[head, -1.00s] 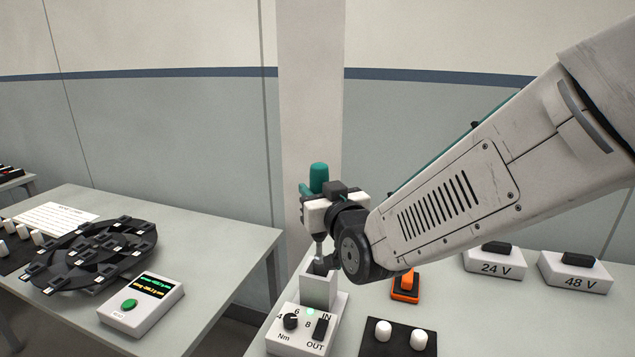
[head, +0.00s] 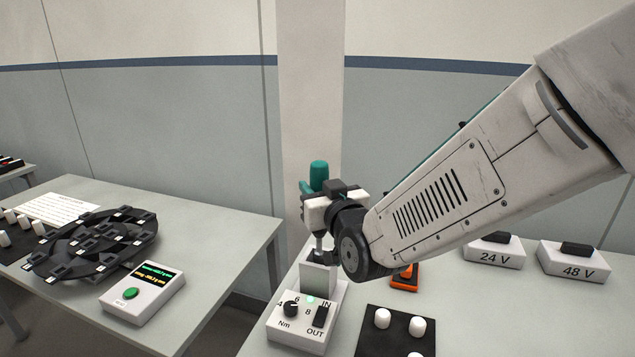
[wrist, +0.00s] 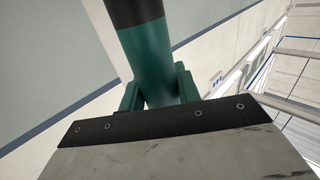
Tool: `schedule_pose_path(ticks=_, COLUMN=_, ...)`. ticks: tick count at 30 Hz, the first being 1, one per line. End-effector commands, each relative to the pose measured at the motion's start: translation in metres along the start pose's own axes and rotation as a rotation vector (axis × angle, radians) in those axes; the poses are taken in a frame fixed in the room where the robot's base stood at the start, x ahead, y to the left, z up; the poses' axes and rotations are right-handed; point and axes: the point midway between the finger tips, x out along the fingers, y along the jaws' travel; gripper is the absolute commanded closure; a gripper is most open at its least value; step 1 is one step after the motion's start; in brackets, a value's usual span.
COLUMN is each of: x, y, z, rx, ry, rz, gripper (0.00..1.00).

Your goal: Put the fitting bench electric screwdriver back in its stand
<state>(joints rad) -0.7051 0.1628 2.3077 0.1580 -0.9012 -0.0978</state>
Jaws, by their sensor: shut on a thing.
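The electric screwdriver (head: 319,176) has a teal-green body and stands upright in the head view. My gripper (head: 318,207) is shut around it, and its green body also shows in the wrist view (wrist: 150,55). The screwdriver's grey lower end meets the top of the pale, box-like stand (head: 319,278). The stand is joined to a white base (head: 301,322) with a dial, a lit green lamp and a black IN/OUT switch. My gripper hides part of the screwdriver, and I cannot tell how deep its tip is in the stand.
An orange thing (head: 405,277) lies right of the stand, partly behind my arm. A black plate with white pegs (head: 398,338) is at the front. The 24 V (head: 495,252) and 48 V (head: 575,262) blocks stand at the right. Another table (head: 220,233) is at the left.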

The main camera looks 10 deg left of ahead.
Motion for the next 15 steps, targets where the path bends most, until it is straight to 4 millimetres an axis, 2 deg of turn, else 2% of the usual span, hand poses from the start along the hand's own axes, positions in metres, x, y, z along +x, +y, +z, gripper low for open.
schedule_pose_path(ticks=15, x=0.000, y=0.000, z=0.026, rx=0.000, ry=0.001, rz=0.000, gripper=1.00)
